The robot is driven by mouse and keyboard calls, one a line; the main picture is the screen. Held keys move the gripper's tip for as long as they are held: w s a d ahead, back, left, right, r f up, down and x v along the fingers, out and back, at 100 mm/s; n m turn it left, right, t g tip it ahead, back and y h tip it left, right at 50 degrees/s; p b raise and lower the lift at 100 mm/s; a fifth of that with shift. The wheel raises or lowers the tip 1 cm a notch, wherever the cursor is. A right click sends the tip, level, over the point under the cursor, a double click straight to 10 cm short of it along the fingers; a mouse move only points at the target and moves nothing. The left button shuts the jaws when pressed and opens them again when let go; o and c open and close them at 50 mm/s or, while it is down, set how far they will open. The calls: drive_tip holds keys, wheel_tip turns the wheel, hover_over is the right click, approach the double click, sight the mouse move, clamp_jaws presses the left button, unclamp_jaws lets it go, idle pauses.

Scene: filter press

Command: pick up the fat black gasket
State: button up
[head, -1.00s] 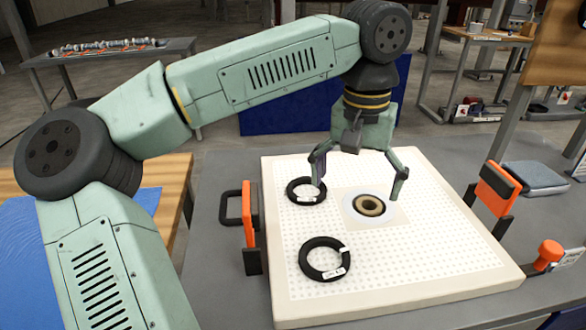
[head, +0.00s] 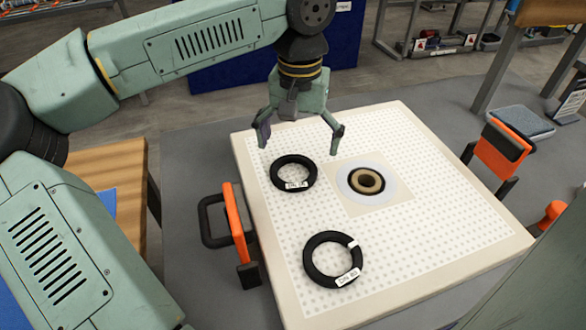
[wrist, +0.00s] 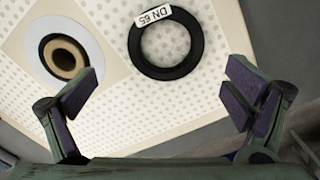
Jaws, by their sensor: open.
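Two black ring gaskets lie flat on the white perforated plate (head: 440,225). The far gasket (head: 275,174) has a white label, which reads DN 65 in the wrist view (wrist: 197,42). The near gasket (head: 309,258) also carries a white label and looks larger in the head view; it is not in the wrist view. I cannot tell for sure which one is fatter. My gripper (head: 299,145) is open and empty, above the plate by the far gasket. In the wrist view the far gasket lies ahead of the gap between the fingertips (wrist: 163,86), apart from them.
A round port with a tan ring (head: 367,181) sits in the plate right of the far gasket. Orange clamps with dark handles stand at the plate's left (head: 237,224) and right (head: 502,149) edges. The plate's near right part is clear.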

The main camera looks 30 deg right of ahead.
sight(294, 173)
drive_tip(key=f, duration=0.1)
drive_tip(key=f+p, duration=0.1)
drive_tip(key=f, duration=0.3)
drive_tip(key=shift+w+a, duration=0.2)
drive_tip(key=shift+a, duration=0.1)
drive_tip(key=shift+c, duration=0.2)
drive_tip(key=c, duration=1.2)
